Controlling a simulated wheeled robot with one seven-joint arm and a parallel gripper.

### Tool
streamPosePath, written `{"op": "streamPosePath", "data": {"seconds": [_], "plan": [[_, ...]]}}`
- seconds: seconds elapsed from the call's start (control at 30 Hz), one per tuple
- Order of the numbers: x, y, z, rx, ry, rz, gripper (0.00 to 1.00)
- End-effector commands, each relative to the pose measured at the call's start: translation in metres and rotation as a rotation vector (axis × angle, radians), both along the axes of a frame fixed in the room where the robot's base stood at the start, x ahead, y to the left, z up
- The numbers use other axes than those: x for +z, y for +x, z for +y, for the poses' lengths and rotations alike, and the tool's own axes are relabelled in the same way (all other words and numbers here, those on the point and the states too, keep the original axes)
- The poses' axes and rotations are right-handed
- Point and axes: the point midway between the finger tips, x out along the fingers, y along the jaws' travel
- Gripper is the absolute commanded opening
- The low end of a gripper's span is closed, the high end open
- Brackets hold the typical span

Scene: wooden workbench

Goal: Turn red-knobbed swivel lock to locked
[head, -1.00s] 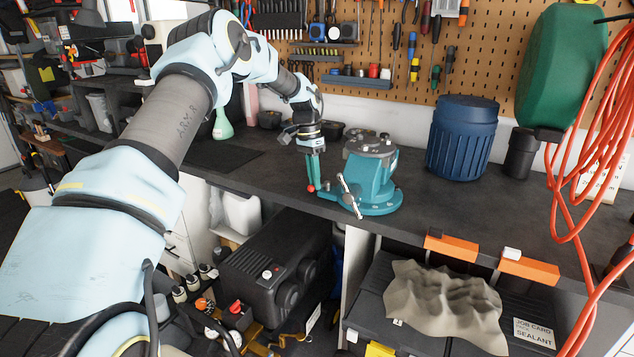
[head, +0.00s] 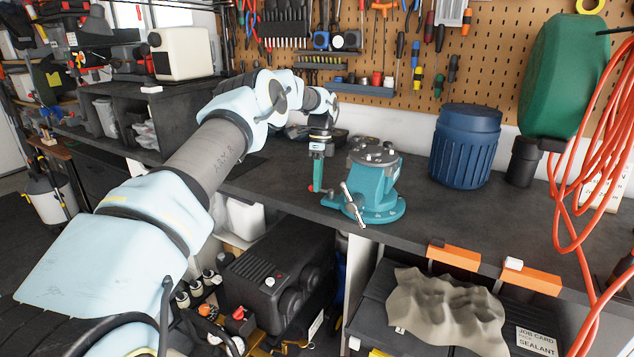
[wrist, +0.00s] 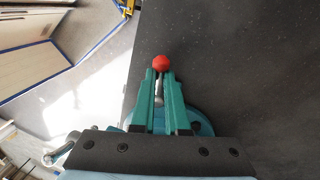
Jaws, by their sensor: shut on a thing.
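The teal bench vise (head: 375,184) stands on its round base near the front edge of the dark bench. Its swivel lock's red knob (wrist: 162,61) shows at the fingertips in the wrist view. In the head view only a sliver of the knob (head: 311,188) shows, left of the vise. My gripper (head: 317,189) points down beside the vise's left side. In the wrist view my gripper (wrist: 161,75) has its two teal fingers on either side of the lock's metal lever (wrist: 160,92), shut on it just below the knob. The lever's far end is hidden.
The vise's silver handle (head: 352,203) sticks out in front, just right of my gripper. A blue tub (head: 465,147) and a dark canister (head: 522,158) stand farther right. The bench is clear between vise and tub. Shelves and a black case (head: 275,281) lie below.

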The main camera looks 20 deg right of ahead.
Motion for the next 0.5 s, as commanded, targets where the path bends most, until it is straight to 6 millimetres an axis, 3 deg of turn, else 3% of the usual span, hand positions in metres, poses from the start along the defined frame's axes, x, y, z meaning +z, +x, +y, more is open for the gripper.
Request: {"op": "streamPosePath", "data": {"seconds": [0.5], "plan": [[-0.0027,0.0100,-0.0006,-0.197,0.011,-0.004,0.00]]}}
